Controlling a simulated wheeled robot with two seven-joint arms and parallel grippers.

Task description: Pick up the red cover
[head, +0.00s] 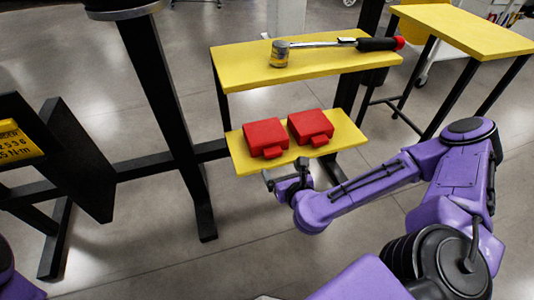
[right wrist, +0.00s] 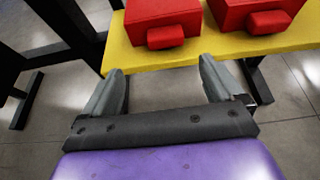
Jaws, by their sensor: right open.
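Two red covers rest side by side on a low yellow shelf (head: 242,160). The left red cover (head: 264,133) and the right red cover (head: 310,124) are boxy, each with a small tab at the front. In the right wrist view the left cover (right wrist: 160,14) lies ahead between the finger directions, and the right cover (right wrist: 250,14) is partly cut off by the frame. My right gripper (head: 285,175) is open and empty, just in front of the shelf's front edge, apart from both covers. In the right wrist view its fingers (right wrist: 160,80) are spread. My left gripper is not in view.
Black posts (head: 165,110) stand to the left. Another yellow table (head: 465,28) is at the back right. Open floor lies in front.

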